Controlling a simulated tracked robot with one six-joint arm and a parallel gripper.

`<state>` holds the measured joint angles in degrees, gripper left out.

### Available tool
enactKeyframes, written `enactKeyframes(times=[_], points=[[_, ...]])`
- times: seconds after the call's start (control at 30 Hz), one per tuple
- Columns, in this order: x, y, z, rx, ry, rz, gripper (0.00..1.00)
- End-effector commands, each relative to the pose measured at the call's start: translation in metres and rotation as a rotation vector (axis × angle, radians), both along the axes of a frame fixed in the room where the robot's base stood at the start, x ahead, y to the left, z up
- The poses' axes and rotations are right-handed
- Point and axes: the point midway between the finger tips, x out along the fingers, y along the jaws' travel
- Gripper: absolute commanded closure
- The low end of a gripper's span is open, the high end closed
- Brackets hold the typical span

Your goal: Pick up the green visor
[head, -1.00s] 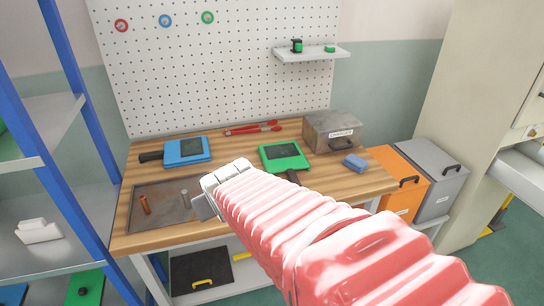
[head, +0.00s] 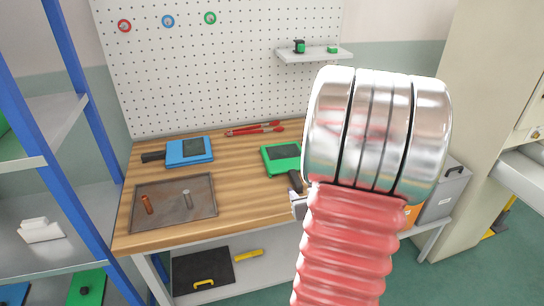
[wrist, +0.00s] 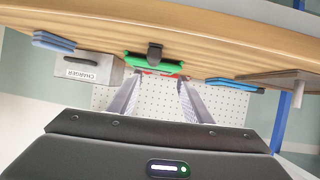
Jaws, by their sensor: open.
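The green visor (head: 280,158) lies on the wooden workbench, a green frame with a dark window and a black handle (head: 295,180) towards the front edge. In the head view my arm hides its right part. In the wrist view, which is upside down, the green visor (wrist: 150,66) lies ahead of my gripper (wrist: 160,82), with its black handle towards me. The two fingers are apart with nothing between them. In the head view only a small bit of my gripper (head: 298,204) shows, near the bench's front edge.
A blue visor (head: 190,152) and a metal tray (head: 173,220) with small cylinders lie left of it. Red pliers (head: 255,129) lie behind.

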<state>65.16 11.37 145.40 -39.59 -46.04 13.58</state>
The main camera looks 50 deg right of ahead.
Motion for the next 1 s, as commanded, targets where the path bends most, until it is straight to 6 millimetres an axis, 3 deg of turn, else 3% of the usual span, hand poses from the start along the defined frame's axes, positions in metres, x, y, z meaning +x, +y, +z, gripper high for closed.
enactKeyframes(times=[0.17, 0.57, 1.0], points=[[-0.013, -0.008, -0.008, 0.010, -0.051, -0.010, 0.55], [-0.012, -0.009, -0.008, 0.011, -0.056, -0.008, 0.55], [0.022, -0.032, -0.025, 0.012, -0.055, -0.006, 0.55]])
